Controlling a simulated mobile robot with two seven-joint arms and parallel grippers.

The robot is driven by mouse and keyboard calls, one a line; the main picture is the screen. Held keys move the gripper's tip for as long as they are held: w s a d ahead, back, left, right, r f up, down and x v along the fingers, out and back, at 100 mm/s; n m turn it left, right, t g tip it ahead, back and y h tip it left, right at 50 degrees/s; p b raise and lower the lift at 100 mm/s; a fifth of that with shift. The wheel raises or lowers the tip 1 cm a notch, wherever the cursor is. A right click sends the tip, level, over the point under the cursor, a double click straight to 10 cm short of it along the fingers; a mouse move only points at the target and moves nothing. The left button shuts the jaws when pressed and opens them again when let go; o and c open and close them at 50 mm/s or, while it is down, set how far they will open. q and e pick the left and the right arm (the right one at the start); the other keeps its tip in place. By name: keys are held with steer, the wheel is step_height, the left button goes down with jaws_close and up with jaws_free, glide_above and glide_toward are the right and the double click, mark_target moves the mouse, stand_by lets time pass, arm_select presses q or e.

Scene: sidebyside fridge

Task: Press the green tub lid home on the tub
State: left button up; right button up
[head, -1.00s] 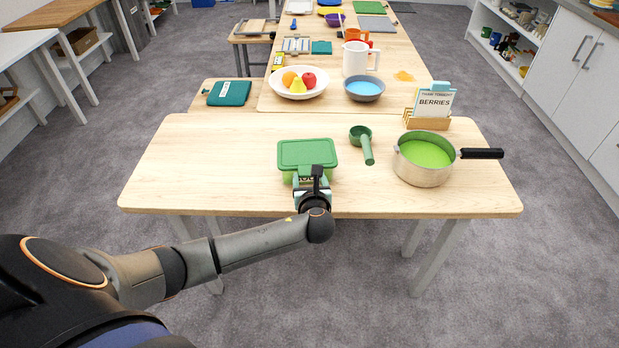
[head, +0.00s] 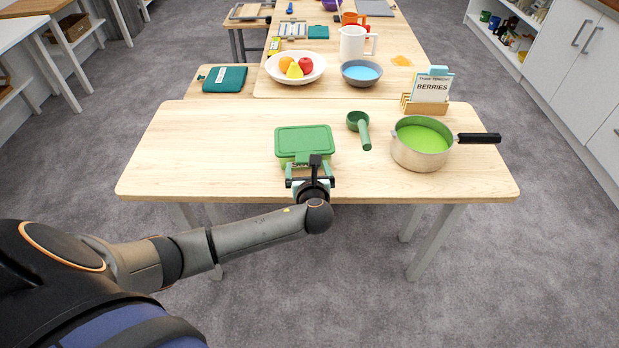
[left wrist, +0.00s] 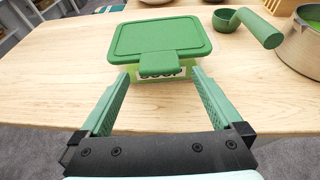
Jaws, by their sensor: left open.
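The green tub lid (head: 303,139) lies over the top of the tub (head: 287,162) near the table's front edge. In the left wrist view the lid (left wrist: 160,37) looks about level, its front tab (left wrist: 159,63) hanging over a pale label on the tub's front wall (left wrist: 190,73). I cannot tell whether the lid is fully seated all round. My left gripper (head: 309,168) is open and empty, just in front of the tub. Its two fingers stand apart to either side of the tab in the left wrist view (left wrist: 160,78). My right gripper is out of view.
A green scoop (head: 360,126) and a pot of green contents (head: 421,160) stand right of the tub. A berries card in a wooden holder (head: 428,107) is behind the pot. The table's left side (head: 200,150) is clear. A fruit bowl (head: 296,68) stands farther back.

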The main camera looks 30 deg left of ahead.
arm_select(q)
steer(key=v, duration=1.1)
steer(key=shift+p, duration=0.4)
steer(key=s+d+f+n+g+h, duration=0.1)
steer(key=s+d+f+n+h, duration=0.35)
steer(key=f, duration=0.25)
steer(key=s+d+f+n+g+h, duration=0.1)
steer(key=s+d+f+n+h, duration=0.25)
steer(key=f+n, duration=0.2)
steer(key=s+f+n+h, duration=0.2)
steer(key=s+f+n, duration=0.2)
steer(key=s+n, duration=0.5)
steer(key=shift+s+d+n+t+h, duration=0.3)
steer(key=shift+d+n, duration=0.1)
steer(key=shift+n, duration=3.4)
